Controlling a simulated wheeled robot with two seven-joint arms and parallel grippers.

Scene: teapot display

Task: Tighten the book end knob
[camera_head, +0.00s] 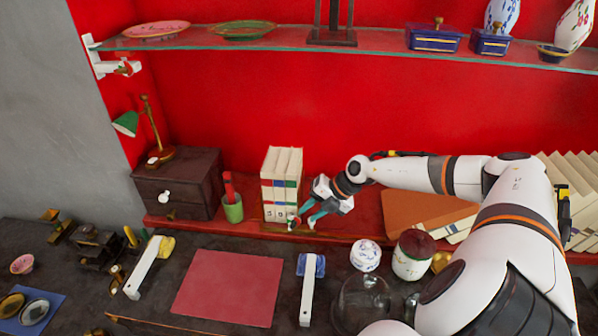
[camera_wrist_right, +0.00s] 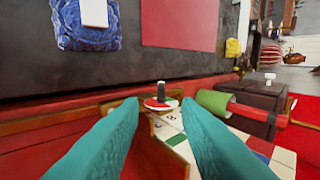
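The book end knob (camera_wrist_right: 160,101), a red and white disc with a dark stem, shows in the wrist view between my two teal fingertips. In the head view the knob (camera_head: 292,222) is a small red, white and green shape at the foot of several upright white books (camera_head: 282,182). The wooden book end (camera_wrist_right: 154,152) stands beside the books in the wrist view. My right gripper (camera_head: 304,218) is open, with its fingers apart on either side of the knob. Whether a finger touches the knob cannot be told. My left gripper is not in view.
Jars (camera_head: 413,256) stand in front, near a red mat (camera_head: 228,286). A glass shelf (camera_head: 350,42) hangs above.

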